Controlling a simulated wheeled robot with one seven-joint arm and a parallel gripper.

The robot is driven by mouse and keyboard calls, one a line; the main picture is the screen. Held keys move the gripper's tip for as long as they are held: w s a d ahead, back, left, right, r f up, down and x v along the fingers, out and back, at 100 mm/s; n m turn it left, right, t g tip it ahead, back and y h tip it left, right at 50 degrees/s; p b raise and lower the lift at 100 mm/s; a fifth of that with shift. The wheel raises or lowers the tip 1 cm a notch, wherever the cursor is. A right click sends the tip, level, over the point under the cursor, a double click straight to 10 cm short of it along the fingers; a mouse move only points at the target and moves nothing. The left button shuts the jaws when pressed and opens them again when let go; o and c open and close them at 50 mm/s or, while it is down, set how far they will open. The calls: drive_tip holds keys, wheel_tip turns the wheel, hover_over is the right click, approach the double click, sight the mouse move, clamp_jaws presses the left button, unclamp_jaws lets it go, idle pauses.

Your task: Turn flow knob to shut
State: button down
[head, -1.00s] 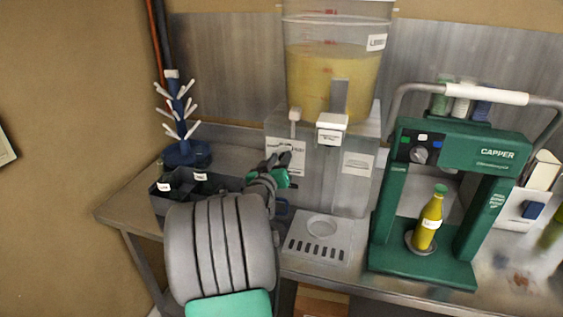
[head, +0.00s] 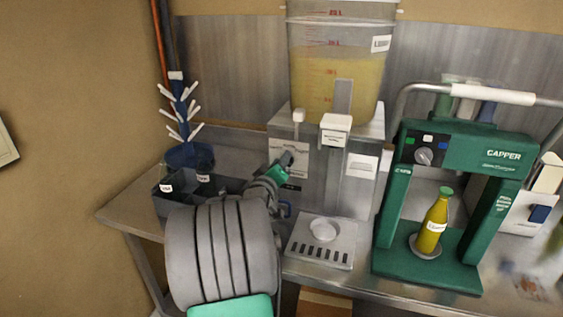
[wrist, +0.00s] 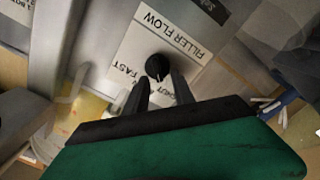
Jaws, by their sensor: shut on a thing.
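The flow knob (wrist: 157,66) is small, black and round, on a white plate (wrist: 160,40) marked FILLER FLOW, with FAST and SHUT labels. My gripper (wrist: 159,84) is shut on the knob, with one dark finger on each side. In the head view my gripper (head: 283,164) reaches the left front of the grey filler (head: 320,185) and hides the knob. The printed words appear upside down in the wrist view, and part of the SHUT label is behind the fingers. I cannot tell exactly where the knob points.
A clear bucket (head: 337,75) of yellow liquid tops the filler. A drip tray (head: 320,255) lies below. The green capper (head: 465,150) holds a yellow bottle (head: 431,226) at right. A dark bin (head: 170,203) and blue drying tree (head: 188,155) stand left.

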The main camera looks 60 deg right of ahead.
drive_tip(key=shift+f, duration=0.2)
drive_tip(key=c, duration=1.5)
unclamp_jaws()
drive_tip(key=o, duration=0.4)
drive_tip(key=shift+r, duration=0.15)
drive_tip(key=shift+a, duration=0.1)
drive_tip(key=a, duration=0.2)
drive_tip(key=a+b, duration=0.1)
drive_tip(key=a, duration=0.2)
drive_tip(key=s+a, duration=0.1)
drive_tip(key=a, duration=0.1)
drive_tip(key=shift+s+a+b, duration=0.1)
drive_tip(key=shift+a+b, duration=0.2)
drive_tip(key=shift+b, duration=0.05)
